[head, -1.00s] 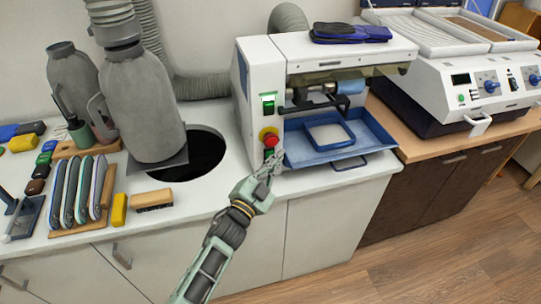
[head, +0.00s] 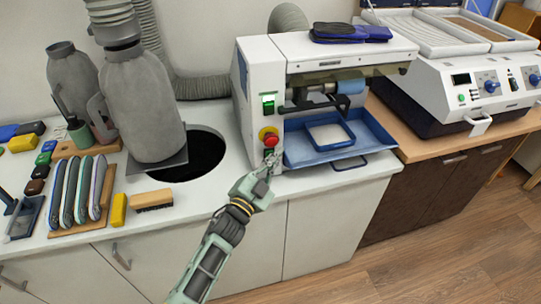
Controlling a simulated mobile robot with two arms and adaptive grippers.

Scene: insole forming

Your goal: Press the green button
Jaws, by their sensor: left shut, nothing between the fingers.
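The white machine (head: 262,70) stands on the counter with a control strip on its front left. A lit green switch (head: 268,99) is high on that strip. Below it is a red mushroom button (head: 270,140) on a yellow base. A small dark control with some red sits just under that, partly hidden by my fingers. My left gripper (head: 270,162) is shut and empty. Its fingertips point up at the lower end of the strip, below the red button; I cannot tell if they touch it. My right gripper is not in view.
A blue tray (head: 375,137) sticks out of the machine just right of my gripper. A second white machine (head: 440,75) with blue knobs stands at right. At left are a grey canister (head: 143,105), a round hole in the counter, a brush (head: 152,200) and several tools.

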